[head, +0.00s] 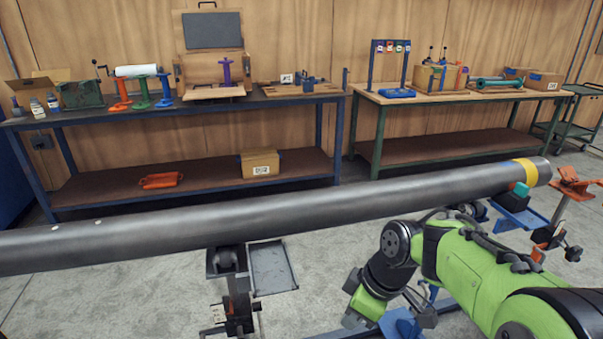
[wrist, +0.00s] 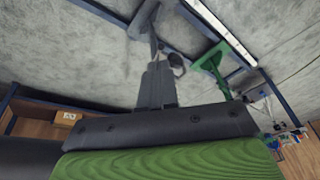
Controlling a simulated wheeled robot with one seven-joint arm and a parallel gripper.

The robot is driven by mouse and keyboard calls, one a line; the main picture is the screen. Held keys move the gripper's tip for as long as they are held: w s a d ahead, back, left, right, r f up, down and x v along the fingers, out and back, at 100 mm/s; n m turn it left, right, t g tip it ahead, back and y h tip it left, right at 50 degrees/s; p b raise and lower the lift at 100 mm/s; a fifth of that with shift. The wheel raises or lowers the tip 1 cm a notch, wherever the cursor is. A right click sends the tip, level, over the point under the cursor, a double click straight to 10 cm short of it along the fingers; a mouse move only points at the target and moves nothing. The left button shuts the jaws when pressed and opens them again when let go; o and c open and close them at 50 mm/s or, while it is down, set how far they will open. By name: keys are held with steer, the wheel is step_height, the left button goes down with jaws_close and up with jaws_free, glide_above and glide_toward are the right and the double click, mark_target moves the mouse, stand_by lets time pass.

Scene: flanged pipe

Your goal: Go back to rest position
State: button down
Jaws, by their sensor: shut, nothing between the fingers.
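The long grey flanged pipe (head: 300,212) lies level across the head view, from the left edge to the right, with a yellow band (head: 525,171) near its right end. My green arm is folded on the near side of the pipe, at the lower right. My gripper (head: 424,312) hangs low there, apart from the pipe. In the wrist view my gripper (wrist: 158,66) shows as two dark fingers close together, with nothing held. A large green and dark body fills the bottom of the wrist view and hides much of the scene.
A pipe stand (head: 238,300) with a grey tray (head: 272,268) is below the pipe. A blue support (head: 518,215) and an orange stand (head: 574,185) are at its right end. Two workbenches with tools (head: 190,105) (head: 455,96) line the wooden wall. Grey floor (head: 150,295) is open at lower left.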

steer(key=s+d+r+m+t+h, duration=0.25)
steer(key=s+m, duration=0.35)
steer(key=s, duration=0.3)
steer(key=s+d+r+m+t+h, duration=0.1)
steer(key=s+d+r+m+t, duration=0.15)
steer(key=s+m, duration=0.45)
step_height(320, 180, up, 18)
steer(key=p, duration=1.7)
steer(key=shift+s+d+n+g, duration=0.3)
steer(key=shift+s+d+n, duration=0.05)
steer(key=shift+d+n, duration=0.05)
